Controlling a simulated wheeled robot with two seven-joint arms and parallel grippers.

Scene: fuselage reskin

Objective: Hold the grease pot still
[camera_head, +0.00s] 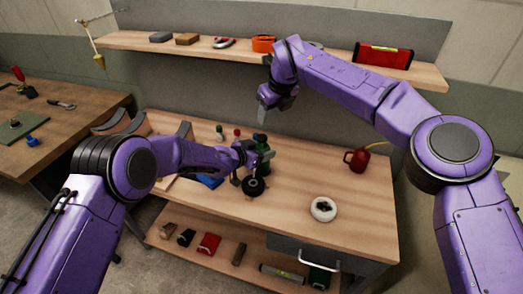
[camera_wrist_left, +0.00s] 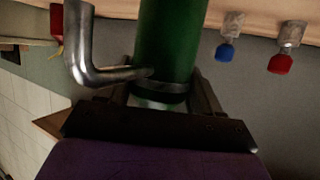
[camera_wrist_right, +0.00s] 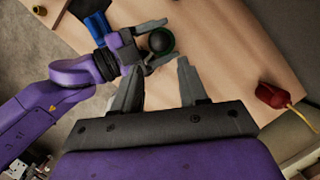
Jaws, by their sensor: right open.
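The grease pot (camera_head: 262,141) is a dark green upright cylinder on the workbench. It fills the middle of the left wrist view (camera_wrist_left: 168,40), with a metal band low on it and a bent metal tube beside it. My left gripper (camera_head: 262,157) has a finger on each side of the pot, apparently closed against it. In the right wrist view the pot (camera_wrist_right: 160,42) shows from above as a dark round top between the left fingers. My right gripper (camera_head: 270,108) is open and empty, above the bench and clear of the pot.
On the bench are a black round thing (camera_head: 253,187) near the left gripper, a white ring (camera_head: 322,209), a red can (camera_head: 357,161) and a blue item (camera_head: 210,181). A shelf (camera_head: 130,41) with tools runs behind. The bench's right part is mostly clear.

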